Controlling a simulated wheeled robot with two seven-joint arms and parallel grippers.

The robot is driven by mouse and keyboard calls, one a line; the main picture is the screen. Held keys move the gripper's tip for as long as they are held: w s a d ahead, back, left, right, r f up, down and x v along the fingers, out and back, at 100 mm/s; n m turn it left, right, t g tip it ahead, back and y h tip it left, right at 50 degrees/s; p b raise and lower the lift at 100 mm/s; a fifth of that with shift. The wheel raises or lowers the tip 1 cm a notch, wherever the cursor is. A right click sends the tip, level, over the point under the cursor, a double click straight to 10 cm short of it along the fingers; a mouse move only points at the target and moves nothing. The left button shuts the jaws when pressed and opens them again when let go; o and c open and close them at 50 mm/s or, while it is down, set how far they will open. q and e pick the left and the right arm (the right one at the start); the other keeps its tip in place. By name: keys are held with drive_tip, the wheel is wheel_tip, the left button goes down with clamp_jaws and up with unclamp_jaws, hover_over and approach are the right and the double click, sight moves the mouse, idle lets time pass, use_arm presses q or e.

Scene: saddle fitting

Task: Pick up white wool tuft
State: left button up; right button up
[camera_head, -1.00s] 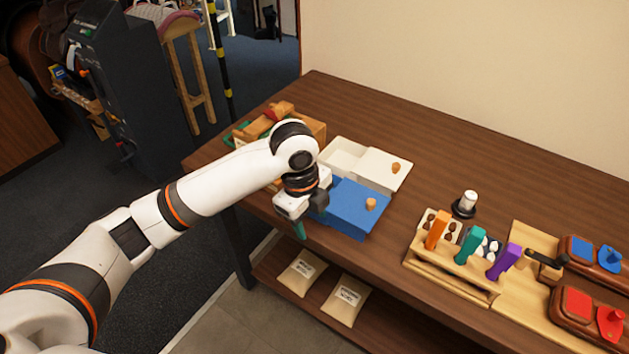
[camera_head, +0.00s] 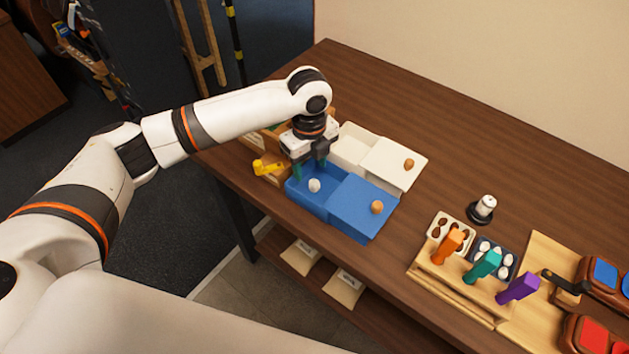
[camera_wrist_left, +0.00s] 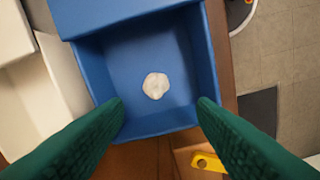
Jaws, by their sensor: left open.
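The white wool tuft (camera_head: 314,185) lies on the floor of the open part of the blue box (camera_head: 334,211). In the left wrist view the tuft (camera_wrist_left: 156,86) is a small pale lump near the middle of the blue compartment (camera_wrist_left: 118,62). My left gripper (camera_head: 311,167) is over the back left part of the blue box, with its green fingers pointing down. In the wrist view its fingers (camera_wrist_left: 160,108) are spread wide, with the tuft between and beyond them, and nothing is held. My right gripper is not in view.
A white box (camera_head: 352,145) with a lid (camera_head: 395,165) stands right behind the blue box. A yellow tool (camera_head: 268,167) lies at the wooden tray on the left. A stand with orange, teal and purple handles (camera_head: 482,265) is at the right. The table's middle back is clear.

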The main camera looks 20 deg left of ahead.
sight(314, 181)
use_arm(q)
drive_tip(key=f, duration=0.1)
drive_tip(key=d+f+p, duration=0.1)
drive_tip(key=f, duration=0.1)
drive_tip(key=shift+s+f, duration=0.1)
drive_tip(key=shift+f, duration=0.7)
drive_tip(key=c, duration=0.8)
drive_tip(key=shift+c, duration=1.3)
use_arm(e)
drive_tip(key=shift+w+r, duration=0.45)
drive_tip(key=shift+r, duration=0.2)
